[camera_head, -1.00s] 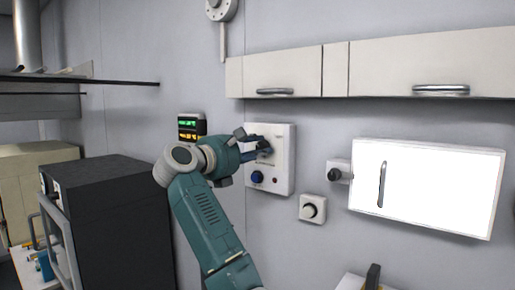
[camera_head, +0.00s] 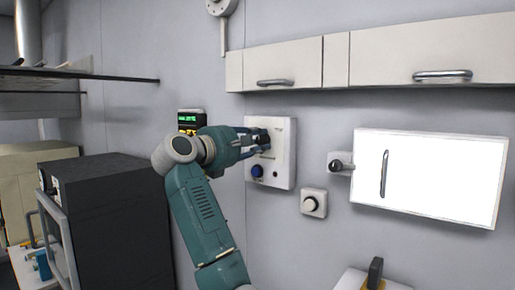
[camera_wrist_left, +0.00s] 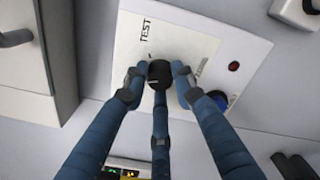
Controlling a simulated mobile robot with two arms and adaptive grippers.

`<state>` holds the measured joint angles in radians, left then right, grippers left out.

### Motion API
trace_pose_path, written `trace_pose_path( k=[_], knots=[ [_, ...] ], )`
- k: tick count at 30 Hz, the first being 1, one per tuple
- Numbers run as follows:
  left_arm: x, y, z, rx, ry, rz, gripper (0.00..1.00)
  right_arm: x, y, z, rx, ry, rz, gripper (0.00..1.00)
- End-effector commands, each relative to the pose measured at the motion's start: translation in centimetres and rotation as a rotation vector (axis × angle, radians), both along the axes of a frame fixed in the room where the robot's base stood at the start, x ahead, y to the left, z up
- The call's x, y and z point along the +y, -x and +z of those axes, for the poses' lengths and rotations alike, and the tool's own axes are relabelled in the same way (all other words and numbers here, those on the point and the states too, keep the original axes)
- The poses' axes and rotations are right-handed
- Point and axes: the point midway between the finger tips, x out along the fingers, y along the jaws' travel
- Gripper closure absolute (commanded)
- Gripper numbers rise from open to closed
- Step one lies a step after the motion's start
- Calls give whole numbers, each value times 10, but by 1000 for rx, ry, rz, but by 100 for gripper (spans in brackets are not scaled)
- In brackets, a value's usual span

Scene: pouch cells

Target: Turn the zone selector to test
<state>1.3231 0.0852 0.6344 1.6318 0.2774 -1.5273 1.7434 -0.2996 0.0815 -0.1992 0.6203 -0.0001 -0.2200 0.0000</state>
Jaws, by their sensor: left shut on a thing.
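The zone selector is a black knob (camera_wrist_left: 159,72) on a white wall panel (camera_wrist_left: 225,52). The word TEST is printed on the panel near the knob in the left wrist view. My left gripper (camera_wrist_left: 158,80) has its blue fingers around the knob and is shut on it. In the head view the left gripper (camera_head: 258,140) reaches the upper part of the panel (camera_head: 284,178), and its fingers partly hide the knob. A blue knob (camera_head: 257,171) sits lower on the same panel. My right gripper is not in view.
A small dial box (camera_head: 313,203) is on the wall right of the panel. A bright white cabinet door (camera_head: 430,180) is farther right. Wall cupboards (camera_head: 290,65) hang above. A dark display (camera_head: 190,122) is left of the panel. A black cabinet (camera_head: 115,215) stands at left.

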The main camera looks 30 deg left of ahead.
Motion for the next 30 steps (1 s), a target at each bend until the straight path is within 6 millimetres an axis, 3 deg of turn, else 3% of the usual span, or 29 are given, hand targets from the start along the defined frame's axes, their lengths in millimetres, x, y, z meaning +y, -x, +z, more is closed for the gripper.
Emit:
trace_pose_path(
  k=[12,30],
  knots=[
    [0,0,-3,-32,-399,-1,100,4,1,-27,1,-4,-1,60],
    [0,0,-4,-69,-927,-3,100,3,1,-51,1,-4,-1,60]
  ],
)
